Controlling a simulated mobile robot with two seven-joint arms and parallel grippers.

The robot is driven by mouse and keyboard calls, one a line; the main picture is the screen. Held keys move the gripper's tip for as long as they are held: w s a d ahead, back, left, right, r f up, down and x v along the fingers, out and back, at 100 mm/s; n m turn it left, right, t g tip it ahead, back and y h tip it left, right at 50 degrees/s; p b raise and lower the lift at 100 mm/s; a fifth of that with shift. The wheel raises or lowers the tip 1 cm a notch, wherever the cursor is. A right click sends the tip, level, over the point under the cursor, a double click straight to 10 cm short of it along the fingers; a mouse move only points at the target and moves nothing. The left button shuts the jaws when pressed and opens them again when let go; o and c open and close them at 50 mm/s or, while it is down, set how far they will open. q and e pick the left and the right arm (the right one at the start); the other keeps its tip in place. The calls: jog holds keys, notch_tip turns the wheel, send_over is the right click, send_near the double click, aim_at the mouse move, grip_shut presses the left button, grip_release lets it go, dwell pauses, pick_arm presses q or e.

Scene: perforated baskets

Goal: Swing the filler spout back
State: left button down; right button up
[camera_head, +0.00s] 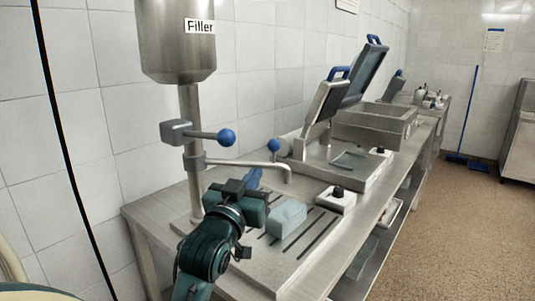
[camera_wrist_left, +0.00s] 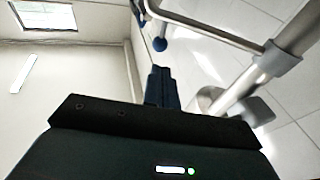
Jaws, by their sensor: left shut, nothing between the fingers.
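The filler (camera_head: 178,40) is a steel tank on an upright post at the left. Its spout (camera_head: 245,163) is a thin pipe running right from a collar on the post, with its end bent down. A blue ball (camera_head: 273,145) shows just above the spout's outer end. The spout (camera_wrist_left: 215,33) and a blue ball (camera_wrist_left: 160,44) also show in the left wrist view. My left gripper (camera_head: 254,177) is below the spout, its blue fingers shut and empty. The fingers (camera_wrist_left: 160,84) look apart from the spout. My right gripper is not in view.
A lever with a blue ball (camera_head: 226,137) sticks out above the spout. A pale grey-blue block (camera_head: 287,217) sits on the slotted plate beside my gripper. A control box (camera_head: 336,198) and open-lidded machines (camera_head: 373,122) stand farther along the bench. The tiled wall is behind.

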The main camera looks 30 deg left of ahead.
aim_at(272, 149)
pick_arm(q)
jog(key=p+x, duration=0.1)
jog(key=x, duration=0.8)
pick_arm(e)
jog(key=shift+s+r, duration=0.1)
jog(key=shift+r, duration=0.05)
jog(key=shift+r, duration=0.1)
